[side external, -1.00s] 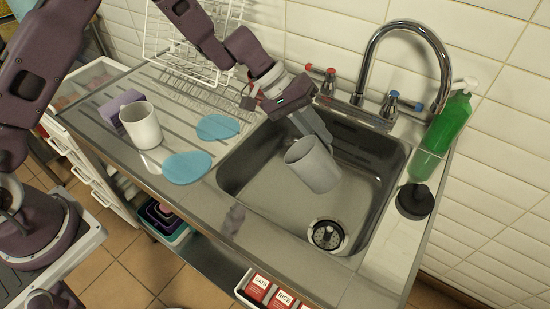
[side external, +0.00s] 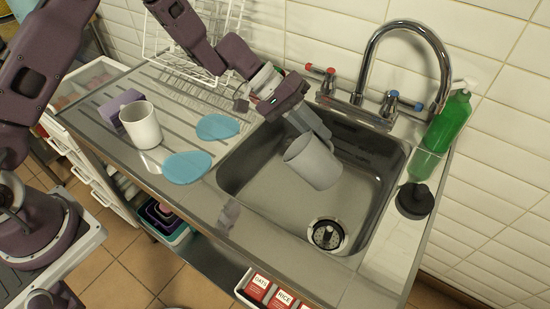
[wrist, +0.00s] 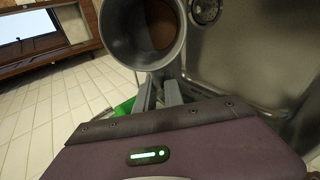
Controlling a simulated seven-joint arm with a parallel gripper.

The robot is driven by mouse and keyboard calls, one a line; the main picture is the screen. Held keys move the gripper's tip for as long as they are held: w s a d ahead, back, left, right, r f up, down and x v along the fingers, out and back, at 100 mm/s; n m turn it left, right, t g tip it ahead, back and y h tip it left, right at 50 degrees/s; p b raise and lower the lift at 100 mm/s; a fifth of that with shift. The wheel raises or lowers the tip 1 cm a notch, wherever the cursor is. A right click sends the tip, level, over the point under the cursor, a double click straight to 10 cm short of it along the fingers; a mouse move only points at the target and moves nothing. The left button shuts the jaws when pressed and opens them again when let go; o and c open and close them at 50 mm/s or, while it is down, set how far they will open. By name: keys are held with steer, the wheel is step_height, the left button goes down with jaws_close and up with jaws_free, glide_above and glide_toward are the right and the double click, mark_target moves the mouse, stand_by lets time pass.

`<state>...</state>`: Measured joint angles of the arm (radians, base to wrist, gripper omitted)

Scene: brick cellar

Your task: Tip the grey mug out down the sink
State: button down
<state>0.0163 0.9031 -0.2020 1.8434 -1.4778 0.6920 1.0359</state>
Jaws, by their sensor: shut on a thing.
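The grey mug (side external: 316,165) is held over the sink basin (side external: 262,194), tilted, with its mouth facing up and left in the side view. In the wrist view the mug (wrist: 112,45) shows its open mouth, with brown contents (wrist: 163,22) inside that look like liquid. My gripper (side external: 323,133) is shut on the mug from above and behind; its fingers (wrist: 160,95) meet the mug's near side in the wrist view. The exact grip is partly hidden. The drain (side external: 326,235) lies in the basin, below and slightly right of the mug. No stream shows.
The tap (side external: 400,28) arches behind the basin, between red (side external: 322,72) and blue (side external: 398,100) handles. A green bottle (side external: 447,122) and black stopper (side external: 415,200) stand right. A white mug (side external: 142,127), purple sponge (side external: 118,106) and blue discs (side external: 188,167) (side external: 217,127) are on the drainboard.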

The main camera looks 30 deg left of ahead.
steer(key=shift+a+r+t+h, duration=0.2)
steer(key=shift+r+h, duration=0.15)
steer(key=shift+h, duration=0.55)
steer(key=shift+a+r+t+h, duration=0.1)
steer(key=shift+a+r+h, duration=0.2)
steer(key=shift+h, duration=0.6)
stand_by(0.6)
steer(key=shift+s+a+r+h, duration=0.15)
steer(key=shift+a+r+h, duration=0.15)
steer(key=shift+a+h, duration=0.55)
stand_by(0.7)
steer(key=shift+s+a+r+t+h+b, duration=0.1)
steer(key=shift+r+t+h+b, duration=0.1)
steer(key=shift+h, duration=0.45)
steer(key=shift+a+r+t+h+b, duration=0.1)
steer(key=shift+t+h+b, duration=0.1)
steer(key=shift+h, duration=0.4)
stand_by(0.4)
steer(key=shift+d, duration=0.1)
